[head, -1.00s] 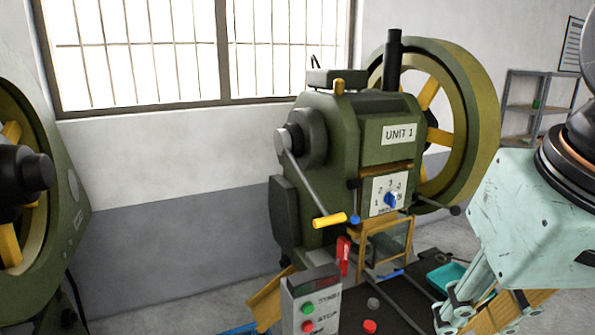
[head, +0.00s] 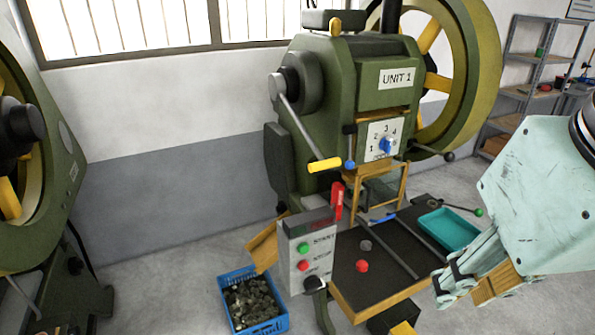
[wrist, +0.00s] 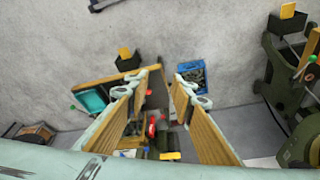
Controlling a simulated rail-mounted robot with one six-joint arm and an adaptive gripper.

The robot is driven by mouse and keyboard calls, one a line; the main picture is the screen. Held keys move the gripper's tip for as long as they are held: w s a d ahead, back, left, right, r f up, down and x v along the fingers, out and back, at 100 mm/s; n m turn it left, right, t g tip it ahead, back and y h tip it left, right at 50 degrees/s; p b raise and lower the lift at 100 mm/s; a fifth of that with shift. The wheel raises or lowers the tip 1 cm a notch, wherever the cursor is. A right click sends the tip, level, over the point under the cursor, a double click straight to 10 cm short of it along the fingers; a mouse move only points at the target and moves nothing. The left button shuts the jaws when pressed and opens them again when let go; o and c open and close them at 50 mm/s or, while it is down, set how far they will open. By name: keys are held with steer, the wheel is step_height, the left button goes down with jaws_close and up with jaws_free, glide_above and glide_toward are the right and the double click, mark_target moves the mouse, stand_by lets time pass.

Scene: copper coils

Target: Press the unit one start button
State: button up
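The green machine labelled UNIT 1 (head: 345,110) stands in the middle of the head view. At its front is a grey control box (head: 305,262) with a green START button (head: 303,246) and a red button (head: 303,265) below it. A black knob sits under the red button. My gripper (head: 440,287) is at the right of the head view, apart from the box and to its right. In the wrist view my gripper (wrist: 172,125) has its two wood-coloured fingers spread with a gap between them. The start button is too small to make out in the wrist view.
A dark work table (head: 385,250) with a loose red button (head: 362,266) and a teal tray (head: 448,228) lies between box and gripper. A blue crate (head: 252,300) of dark pieces is on the floor. A yellow-tipped lever (head: 325,165) sticks out above the box.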

steer(key=shift+c, duration=0.8)
jaws_close()
stand_by(0.8)
